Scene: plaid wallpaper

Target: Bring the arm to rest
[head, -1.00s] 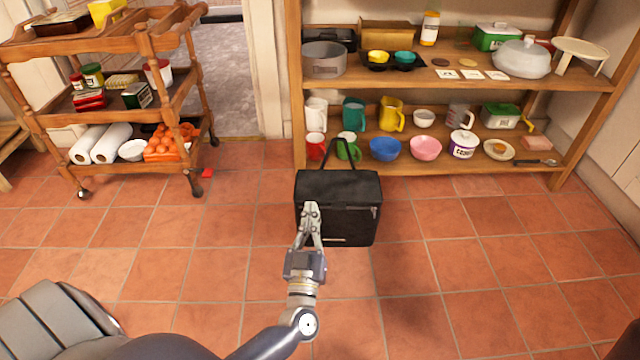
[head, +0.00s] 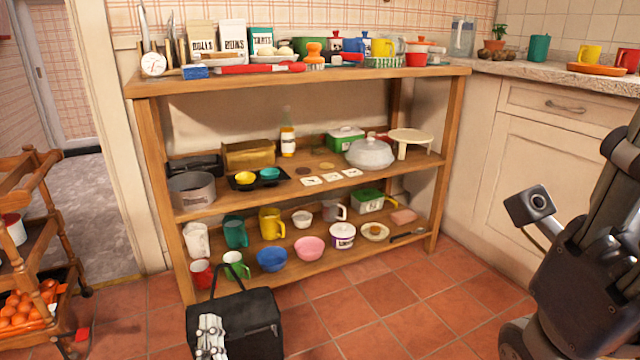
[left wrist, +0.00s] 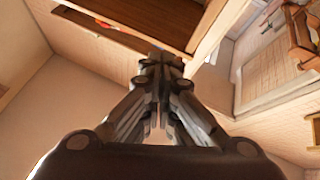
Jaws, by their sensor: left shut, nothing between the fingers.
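My left gripper (head: 208,325) shows at the bottom left of the head view, in front of and overlapping the black bag (head: 258,325). I cannot tell whether it touches the bag. In the left wrist view its fingers (left wrist: 160,68) meet at the tips, shut with nothing between them. My dark right arm (head: 590,270) rises at the right edge of the head view. Part of it is cut off, and the state of its gripper cannot be made out.
A wooden shelf unit (head: 300,83) with bowls, mugs and pots stands beyond the bag. A wooden cart (head: 35,240) is at the left. A cabinet (head: 545,140) with a counter is at the right. Tiled floor (head: 400,300) is clear between the bag and my right arm.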

